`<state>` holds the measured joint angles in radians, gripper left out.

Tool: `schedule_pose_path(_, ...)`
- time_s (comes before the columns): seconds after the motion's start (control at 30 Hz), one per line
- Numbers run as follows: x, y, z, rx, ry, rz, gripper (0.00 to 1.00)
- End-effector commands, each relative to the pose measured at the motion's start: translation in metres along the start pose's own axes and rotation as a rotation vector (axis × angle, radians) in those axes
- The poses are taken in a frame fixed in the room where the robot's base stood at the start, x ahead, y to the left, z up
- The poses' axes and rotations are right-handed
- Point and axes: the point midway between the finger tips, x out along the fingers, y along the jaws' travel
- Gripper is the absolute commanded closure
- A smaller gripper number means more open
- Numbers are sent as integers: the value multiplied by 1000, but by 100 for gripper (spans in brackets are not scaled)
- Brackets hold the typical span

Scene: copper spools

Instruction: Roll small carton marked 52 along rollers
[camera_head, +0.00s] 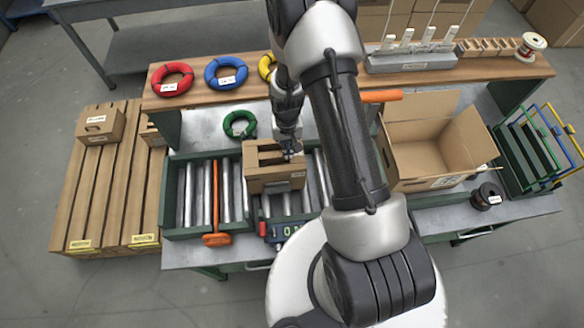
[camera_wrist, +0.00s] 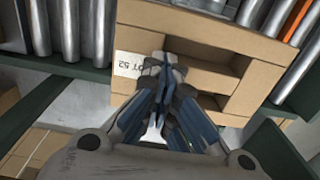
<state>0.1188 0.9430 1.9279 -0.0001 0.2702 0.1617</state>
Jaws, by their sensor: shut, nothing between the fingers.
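The small carton (camera_head: 273,176) is brown cardboard and sits on the metal rollers (camera_head: 290,203) near the middle of the bench. In the wrist view the carton (camera_wrist: 215,38) shows a white label with dark print that seems to read 52. It has recessed openings in the side facing the camera. My gripper (camera_head: 288,156) is over the carton, with its fingers together and nothing held. In the wrist view the closed fingertips (camera_wrist: 163,65) overlap the carton beside its label; I cannot tell whether they touch it. My gripper hides part of the carton.
An orange-handled bar (camera_head: 215,205) lies across the rollers at left. A large open carton (camera_head: 425,140) stands to the right behind my arm. Coloured coils, red (camera_head: 172,78), blue (camera_head: 226,73) and green (camera_head: 239,124), lie behind. A dark spool (camera_head: 487,195) stands at right.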

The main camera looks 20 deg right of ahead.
Motion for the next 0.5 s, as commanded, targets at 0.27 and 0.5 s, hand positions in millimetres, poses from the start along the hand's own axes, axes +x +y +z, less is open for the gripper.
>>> schedule_pose_path(0.27,2,-20,1,-3,-1,0,100)
schedule_pose_path(0.5,2,-37,1,-3,-2,0,100)
